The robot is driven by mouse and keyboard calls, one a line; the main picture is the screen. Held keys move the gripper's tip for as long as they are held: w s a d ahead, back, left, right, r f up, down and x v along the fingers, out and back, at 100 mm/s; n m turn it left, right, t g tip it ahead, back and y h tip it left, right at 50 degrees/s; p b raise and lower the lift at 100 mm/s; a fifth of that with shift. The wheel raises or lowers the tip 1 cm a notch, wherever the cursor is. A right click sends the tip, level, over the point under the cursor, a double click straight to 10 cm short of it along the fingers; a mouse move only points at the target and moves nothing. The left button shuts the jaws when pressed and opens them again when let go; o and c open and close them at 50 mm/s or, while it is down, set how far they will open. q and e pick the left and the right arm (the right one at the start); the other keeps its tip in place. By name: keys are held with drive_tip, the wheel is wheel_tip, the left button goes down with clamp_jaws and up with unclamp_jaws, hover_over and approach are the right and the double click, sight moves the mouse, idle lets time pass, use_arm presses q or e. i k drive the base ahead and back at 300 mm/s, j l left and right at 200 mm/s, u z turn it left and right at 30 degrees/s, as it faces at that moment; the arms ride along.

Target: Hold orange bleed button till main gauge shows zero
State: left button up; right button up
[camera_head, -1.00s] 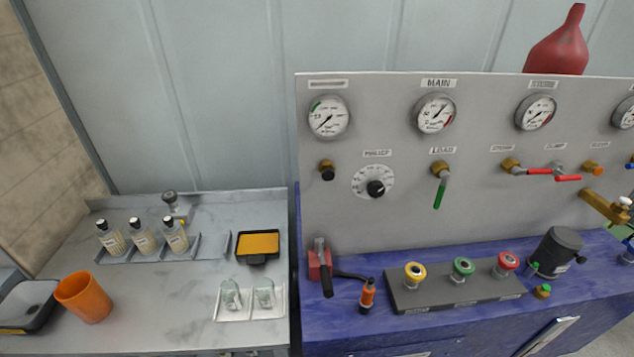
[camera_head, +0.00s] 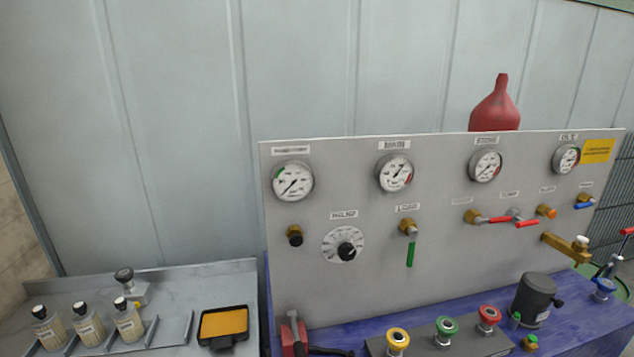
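The orange bleed button (camera_head: 546,211) sits on the right part of the grey upright panel (camera_head: 330,290), beside the red-handled valves (camera_head: 515,220). The main gauge (camera_head: 395,173) is the second round dial from the left; its label is blurred now but reads MAIN in the earlier frame. Its needle points to the upper right, away from the low end of the scale. The exact reading is too small to tell. Neither of my grippers is in view, and nothing touches the button.
A green-handled load valve (camera_head: 410,250) hangs below the main gauge. A brass spout (camera_head: 565,243) juts out at the right. Yellow, green and red buttons (camera_head: 447,327) and a dark cylinder (camera_head: 535,298) stand on the blue bench. A red bottle (camera_head: 496,105) rises behind the panel.

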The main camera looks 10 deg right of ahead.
sight(552, 213)
drive_tip(key=z, duration=1.65)
